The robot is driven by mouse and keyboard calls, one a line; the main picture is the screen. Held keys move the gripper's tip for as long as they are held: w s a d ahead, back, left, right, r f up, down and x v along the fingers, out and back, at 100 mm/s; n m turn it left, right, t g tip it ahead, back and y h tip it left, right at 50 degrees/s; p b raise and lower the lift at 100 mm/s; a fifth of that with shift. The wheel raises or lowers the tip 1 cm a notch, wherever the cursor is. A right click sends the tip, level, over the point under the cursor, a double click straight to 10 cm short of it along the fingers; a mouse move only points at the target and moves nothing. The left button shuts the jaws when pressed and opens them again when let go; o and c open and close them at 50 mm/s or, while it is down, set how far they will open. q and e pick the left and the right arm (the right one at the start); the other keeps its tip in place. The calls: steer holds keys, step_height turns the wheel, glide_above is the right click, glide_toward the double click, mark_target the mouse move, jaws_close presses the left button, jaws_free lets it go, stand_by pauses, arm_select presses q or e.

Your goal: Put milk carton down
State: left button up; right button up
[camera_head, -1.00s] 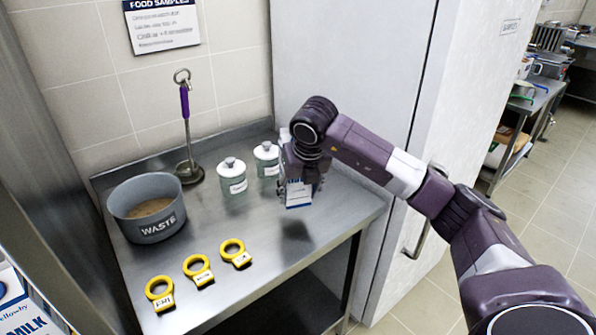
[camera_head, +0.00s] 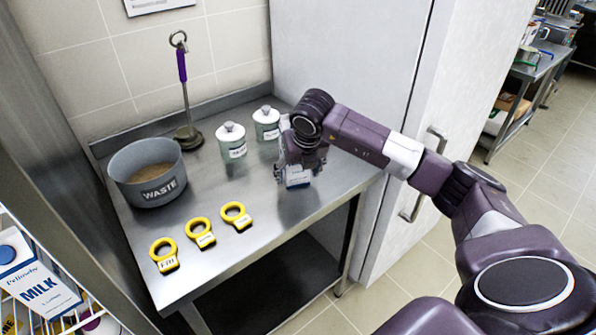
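My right gripper (camera_head: 302,165) points down over the right part of the steel table (camera_head: 262,243). It is shut on a small white and blue carton (camera_head: 298,180), which looks like a milk carton. The gripper hides most of this carton, and its lettering is too small to read. The carton is upright, at or just above the tabletop, with its shadow close beneath; I cannot tell whether it touches. Another carton (camera_head: 38,287), marked MILK, is at the lower left on a wire rack. My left gripper is out of view.
Two lidded glass jars (camera_head: 232,142) (camera_head: 266,123) stand left of the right gripper. A grey WASTE pot (camera_head: 150,192), a purple-handled tool on a stand (camera_head: 184,95) and three yellow rings (camera_head: 201,234) are farther left. The table's front right is clear. A tall white cabinet (camera_head: 345,60) stands behind.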

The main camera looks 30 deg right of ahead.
steer(key=b+v, duration=0.1)
steer(key=v, duration=1.1)
stand_by(0.5)
